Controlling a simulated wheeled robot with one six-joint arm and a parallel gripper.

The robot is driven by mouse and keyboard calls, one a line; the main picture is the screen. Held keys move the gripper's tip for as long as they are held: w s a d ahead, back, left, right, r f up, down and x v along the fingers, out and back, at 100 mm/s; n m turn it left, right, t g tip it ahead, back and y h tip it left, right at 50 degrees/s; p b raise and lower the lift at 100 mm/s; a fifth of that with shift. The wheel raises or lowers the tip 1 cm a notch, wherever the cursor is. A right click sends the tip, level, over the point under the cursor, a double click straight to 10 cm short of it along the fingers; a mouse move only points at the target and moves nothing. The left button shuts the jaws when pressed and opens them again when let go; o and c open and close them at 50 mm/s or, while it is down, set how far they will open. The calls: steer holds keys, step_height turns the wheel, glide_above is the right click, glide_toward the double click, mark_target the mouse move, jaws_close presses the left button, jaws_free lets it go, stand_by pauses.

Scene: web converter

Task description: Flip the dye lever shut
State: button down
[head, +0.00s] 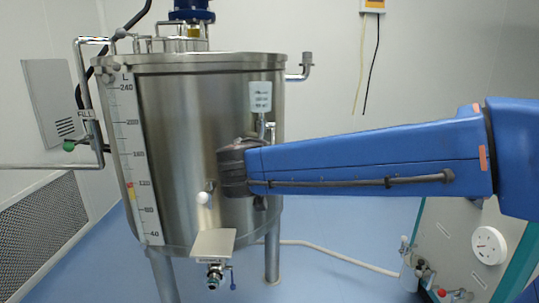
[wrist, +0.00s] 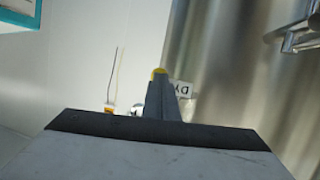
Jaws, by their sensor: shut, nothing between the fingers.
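The dye lever cannot be made out clearly; a small shiny metal part (wrist: 136,108) shows left of the fingers. I cannot tell whether it touches them. In the head view my arm's dark wrist (head: 234,167) is in front of the steel tank (head: 185,110) and hides part of its right side; the fingertips do not show there.
A white-knobbed fitting (head: 203,198) and a small plate (head: 214,243) above a bottom valve (head: 215,275) are on the tank's front. A green-handled FILL valve (head: 70,146) is at left. Metal fittings (wrist: 300,35) show at right in the wrist view.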

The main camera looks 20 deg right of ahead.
steer(key=shift+w+d+f, duration=0.25)
steer(key=shift+w+f, duration=0.5)
steer(key=shift+w, duration=0.15)
steer(key=shift+w+d+f, duration=0.2)
steer(key=shift+w+f, duration=0.5)
steer(key=shift+w, duration=0.3)
